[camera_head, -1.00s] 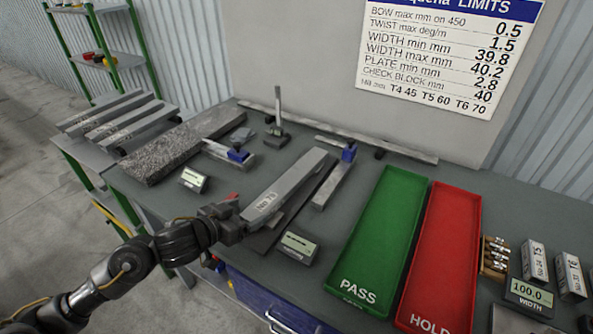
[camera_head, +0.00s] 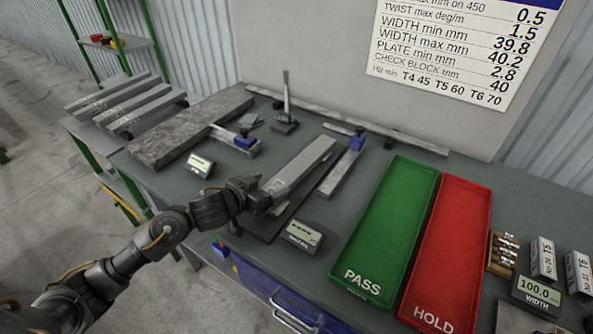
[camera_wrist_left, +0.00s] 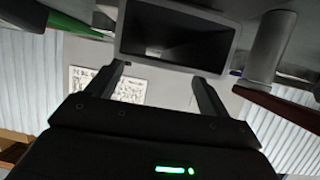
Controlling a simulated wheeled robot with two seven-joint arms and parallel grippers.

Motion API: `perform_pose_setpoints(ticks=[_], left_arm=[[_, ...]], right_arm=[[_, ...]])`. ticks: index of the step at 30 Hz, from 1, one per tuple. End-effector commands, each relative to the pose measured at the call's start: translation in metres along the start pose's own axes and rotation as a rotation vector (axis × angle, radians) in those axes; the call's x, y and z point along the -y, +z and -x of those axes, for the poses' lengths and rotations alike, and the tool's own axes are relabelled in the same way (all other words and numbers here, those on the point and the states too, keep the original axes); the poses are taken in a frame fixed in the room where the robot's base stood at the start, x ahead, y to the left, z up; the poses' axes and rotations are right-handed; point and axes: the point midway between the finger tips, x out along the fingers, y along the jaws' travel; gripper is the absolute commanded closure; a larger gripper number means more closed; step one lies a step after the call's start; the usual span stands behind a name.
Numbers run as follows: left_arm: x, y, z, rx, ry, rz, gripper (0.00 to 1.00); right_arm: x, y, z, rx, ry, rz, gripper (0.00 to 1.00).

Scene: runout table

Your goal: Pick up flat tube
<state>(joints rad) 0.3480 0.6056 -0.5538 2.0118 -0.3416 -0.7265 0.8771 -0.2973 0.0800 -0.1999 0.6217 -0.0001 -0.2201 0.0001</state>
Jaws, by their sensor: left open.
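The flat tube (camera_head: 304,164) is a grey rectangular bar lying lengthwise on a dark support on the bench, in the middle of the head view. My left gripper (camera_head: 262,197) is at its near end and covers part of that end. In the left wrist view the tube's hollow rectangular end (camera_wrist_left: 178,40) faces the camera, just beyond my left gripper (camera_wrist_left: 160,82). Its two fingers stand apart, one toward each side of the tube end. I cannot tell whether they touch it. My right gripper is not in view.
A green PASS tray (camera_head: 352,275) and a red HOLD tray (camera_head: 421,310) lie to the right. A small display (camera_head: 301,236) sits near the tube's near end. A dark granite slab (camera_head: 165,143) lies left, and several tubes (camera_head: 135,105) rest on a side rack.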

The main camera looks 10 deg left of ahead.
Motion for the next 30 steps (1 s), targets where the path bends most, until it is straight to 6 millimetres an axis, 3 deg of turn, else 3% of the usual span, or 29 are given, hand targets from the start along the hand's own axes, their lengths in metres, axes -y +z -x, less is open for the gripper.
perform_pose_setpoints(ticks=[12,21,30], left_arm=[[-0.003,-0.002,-0.047,0.000,-0.002,0.003,0.20],[-0.003,-0.001,-0.051,-0.001,-0.001,0.001,0.21],[-0.003,-0.001,-0.051,0.000,-0.001,0.001,0.61]], right_arm=[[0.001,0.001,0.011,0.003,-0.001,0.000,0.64],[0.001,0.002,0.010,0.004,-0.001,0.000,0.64],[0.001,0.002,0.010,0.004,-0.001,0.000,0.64]])
